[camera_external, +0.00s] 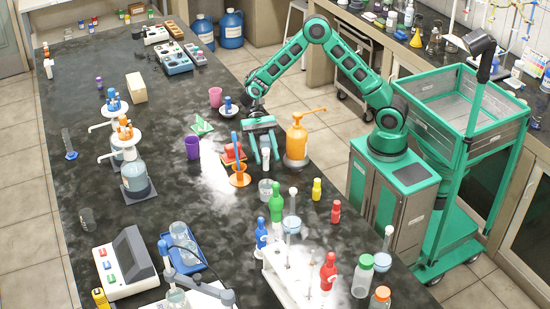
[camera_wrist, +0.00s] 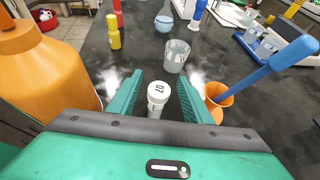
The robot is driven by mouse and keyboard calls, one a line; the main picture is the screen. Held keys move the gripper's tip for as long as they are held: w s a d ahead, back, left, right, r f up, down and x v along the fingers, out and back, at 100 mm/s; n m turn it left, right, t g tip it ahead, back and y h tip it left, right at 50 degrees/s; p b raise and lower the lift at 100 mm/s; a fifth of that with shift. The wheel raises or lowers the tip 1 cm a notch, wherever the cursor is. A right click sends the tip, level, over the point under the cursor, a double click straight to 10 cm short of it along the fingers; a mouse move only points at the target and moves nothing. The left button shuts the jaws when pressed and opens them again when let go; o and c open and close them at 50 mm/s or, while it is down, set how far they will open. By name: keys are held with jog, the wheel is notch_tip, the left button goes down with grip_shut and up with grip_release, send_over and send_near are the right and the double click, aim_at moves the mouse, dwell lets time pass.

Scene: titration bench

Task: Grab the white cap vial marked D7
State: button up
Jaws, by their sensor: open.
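The white cap vial (camera_wrist: 157,98) stands upright on the dark bench in the wrist view, with D7 readable on top of its cap. My gripper (camera_wrist: 159,82) is open, with one green finger on each side of the vial. Small gaps seem to show between the cap and the fingers; I cannot tell whether either touches. In the external view my gripper (camera_external: 266,160) points down low over the bench, between the orange pump bottle (camera_external: 296,142) and a blue-and-orange item (camera_external: 239,178). The fingers largely hide the vial there.
A clear beaker (camera_wrist: 175,55) stands just beyond the vial. The orange pump bottle (camera_wrist: 40,75) is close on the left and an orange cup (camera_wrist: 217,98) with a blue rod close on the right. A small yellow bottle (camera_wrist: 113,35) stands further off. A red item (camera_external: 232,154) lies left of my gripper.

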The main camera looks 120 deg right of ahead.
jog(key=x, duration=0.2)
jog(key=shift+a+f, duration=0.15)
jog(key=shift+a, duration=0.15)
jog(key=c, duration=1.1)
jog(key=shift+c, duration=0.2)
